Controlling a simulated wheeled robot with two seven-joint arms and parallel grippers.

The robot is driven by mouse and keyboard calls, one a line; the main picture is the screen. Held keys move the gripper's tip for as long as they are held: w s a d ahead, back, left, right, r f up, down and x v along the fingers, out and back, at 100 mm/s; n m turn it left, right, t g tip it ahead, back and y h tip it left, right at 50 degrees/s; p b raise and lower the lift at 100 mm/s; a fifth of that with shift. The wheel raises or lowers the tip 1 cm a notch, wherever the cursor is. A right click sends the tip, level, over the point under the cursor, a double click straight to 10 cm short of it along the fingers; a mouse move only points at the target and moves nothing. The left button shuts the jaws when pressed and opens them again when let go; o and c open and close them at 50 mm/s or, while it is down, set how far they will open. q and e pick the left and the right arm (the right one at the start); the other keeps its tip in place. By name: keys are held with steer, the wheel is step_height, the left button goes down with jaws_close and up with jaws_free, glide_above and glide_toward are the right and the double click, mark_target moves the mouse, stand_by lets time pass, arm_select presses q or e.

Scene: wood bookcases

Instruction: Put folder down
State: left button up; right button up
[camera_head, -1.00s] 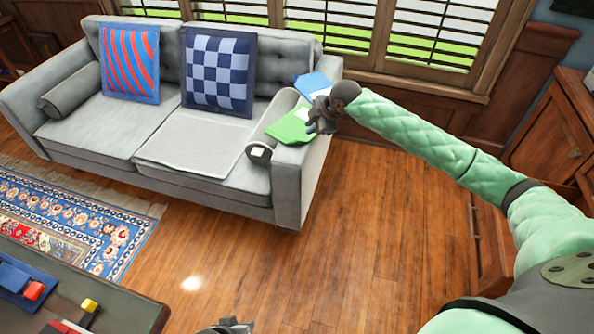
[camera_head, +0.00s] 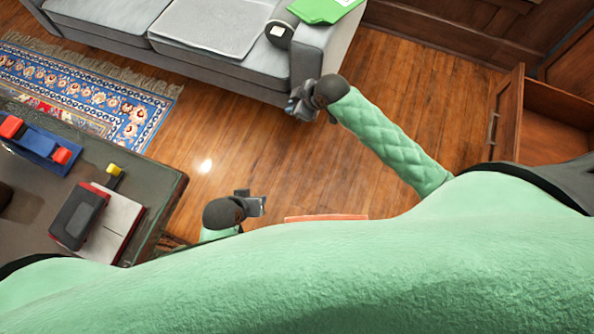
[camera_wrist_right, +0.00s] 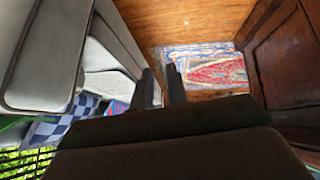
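A green folder (camera_head: 325,8) lies on the arm of the grey sofa (camera_head: 225,45), cut off by the top edge of the head view. My right gripper (camera_head: 298,104) is below the folder, in front of the sofa arm and apart from the folder. In the right wrist view its two fingers (camera_wrist_right: 161,84) stand apart with a gap and nothing between them. My left gripper (camera_head: 257,204) is low in the middle, to the right of the dark table; its finger gap is unclear.
The dark table (camera_head: 165,195) at left holds a blue item with red parts (camera_head: 42,145) and a black object (camera_head: 78,215) on a red-and-white one. A patterned rug (camera_head: 95,95) lies beyond. An open wooden cabinet (camera_head: 508,115) stands right. An orange-red edge (camera_head: 325,217) shows near my body.

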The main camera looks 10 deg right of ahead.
steer(key=s+a+f+m, duration=0.2)
steer(key=s+f+m, duration=0.1)
steer(key=s, duration=0.9)
steer(key=s+a+f+m+h, duration=0.1)
steer(key=s+m, duration=0.5)
steer(key=s, duration=0.6)
step_height(320, 180, down, 2)
steer(key=shift+a+f+h, duration=0.25)
steer(key=shift+a+h, duration=0.05)
steer(key=shift+a, duration=0.2)
steer(key=shift+s, duration=0.1)
